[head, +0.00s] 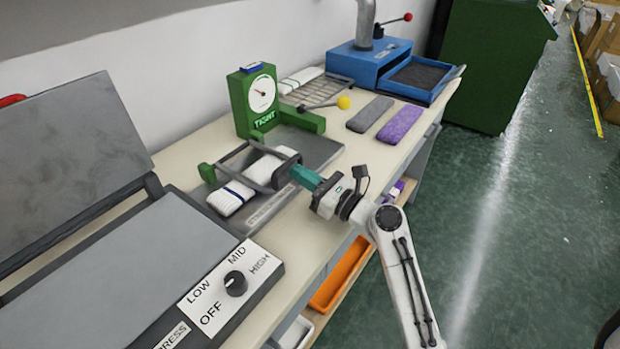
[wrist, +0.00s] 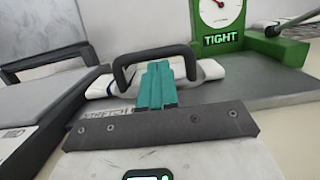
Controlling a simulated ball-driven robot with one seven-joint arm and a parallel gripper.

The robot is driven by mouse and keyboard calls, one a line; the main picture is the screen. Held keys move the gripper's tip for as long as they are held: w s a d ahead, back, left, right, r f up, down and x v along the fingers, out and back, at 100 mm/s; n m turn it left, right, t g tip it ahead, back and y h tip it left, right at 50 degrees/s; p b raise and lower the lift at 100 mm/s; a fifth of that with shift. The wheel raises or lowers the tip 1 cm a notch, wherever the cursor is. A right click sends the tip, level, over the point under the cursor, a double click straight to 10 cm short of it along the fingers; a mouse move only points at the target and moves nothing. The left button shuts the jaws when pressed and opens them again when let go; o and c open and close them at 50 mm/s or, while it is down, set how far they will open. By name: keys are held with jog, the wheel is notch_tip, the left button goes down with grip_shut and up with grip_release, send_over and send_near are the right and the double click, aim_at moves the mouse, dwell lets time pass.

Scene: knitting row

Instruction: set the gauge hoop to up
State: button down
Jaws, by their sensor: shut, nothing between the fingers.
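The gauge hoop (head: 285,158) is a grey frame with a dark rounded bar, hinged at green blocks on a grey plate. It lies low over a folded white knitted band (head: 232,197) with a blue stripe. In the wrist view the hoop (wrist: 122,66) shows as a dark arch in front of me. My gripper (head: 297,174) has teal fingers, shut and empty, at the hoop's near bar. In the wrist view the fingertips (wrist: 157,66) overlap the arch's opening; whether they touch the bar I cannot tell. A green dial gauge (head: 246,104) behind reads TIGHT.
A grey press (head: 170,270) with a heat knob (head: 235,284) is at the left. A lever with a yellow ball (head: 343,103), grey and purple pads (head: 400,123) and a blue machine (head: 365,63) stand further along the bench. Open floor (head: 510,200) is at right.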

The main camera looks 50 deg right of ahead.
jog(key=shift+r, duration=0.1)
jog(key=shift+w+r+g+p, duration=0.1)
jog(key=shift+r+g+p, duration=0.35)
jog(key=shift+p, duration=0.75)
